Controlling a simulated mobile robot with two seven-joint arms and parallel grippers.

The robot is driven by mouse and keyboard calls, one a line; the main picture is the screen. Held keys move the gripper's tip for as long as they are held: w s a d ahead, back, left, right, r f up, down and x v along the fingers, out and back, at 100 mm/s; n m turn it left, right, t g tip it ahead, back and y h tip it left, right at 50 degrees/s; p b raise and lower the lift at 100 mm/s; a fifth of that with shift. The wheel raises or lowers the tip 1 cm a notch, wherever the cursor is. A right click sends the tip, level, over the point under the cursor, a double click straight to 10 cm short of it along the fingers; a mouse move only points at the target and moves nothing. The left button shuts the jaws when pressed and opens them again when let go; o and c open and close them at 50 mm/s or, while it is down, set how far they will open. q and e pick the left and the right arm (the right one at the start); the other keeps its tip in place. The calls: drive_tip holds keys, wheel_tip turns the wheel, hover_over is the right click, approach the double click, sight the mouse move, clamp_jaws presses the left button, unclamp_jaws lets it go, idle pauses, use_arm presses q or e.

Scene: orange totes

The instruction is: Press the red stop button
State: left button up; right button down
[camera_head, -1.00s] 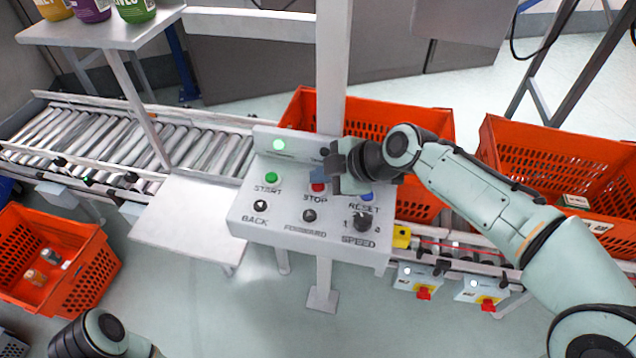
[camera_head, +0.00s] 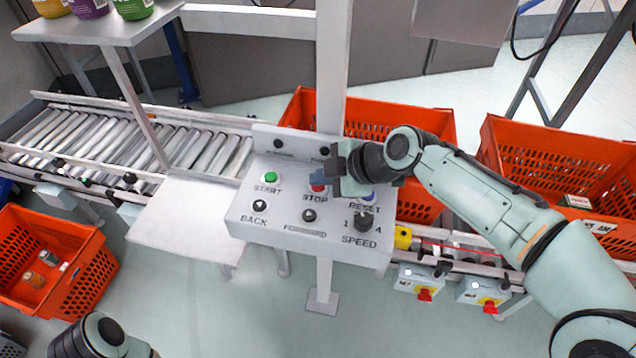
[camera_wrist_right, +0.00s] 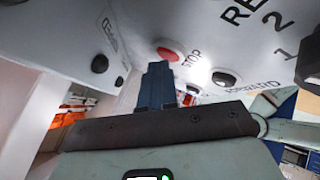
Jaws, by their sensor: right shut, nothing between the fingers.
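The red stop button (camera_head: 318,188) sits on the sloped white control panel (camera_head: 285,228), above the STOP label. My right gripper (camera_head: 331,172) is shut and empty, with its blue fingertips right at the button's upper edge in the head view. In the right wrist view the red button (camera_wrist_right: 170,54) shows just beyond the shut blue fingertips (camera_wrist_right: 158,70). I cannot tell whether they touch it. The indicator lamp (camera_head: 278,143) on the panel's back plate is dark. Only part of my left arm shows at the bottom left; its gripper is out of view.
The green start button (camera_head: 270,177) and blue reset button (camera_head: 367,195) flank the stop button. Black knobs, including the speed knob (camera_head: 363,221), sit below. A post (camera_head: 333,70) rises behind the panel. An orange tote (camera_head: 420,124) stands behind my right gripper.

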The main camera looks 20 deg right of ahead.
sight(322, 189)
drive_tip(key=shift+r+p, duration=0.5)
drive_tip(key=shift+r, duration=0.3)
drive_tip(key=shift+r, duration=0.15)
wheel_tip(322, 189, up, 5)
drive_tip(key=p, duration=0.3)
idle(0.9)
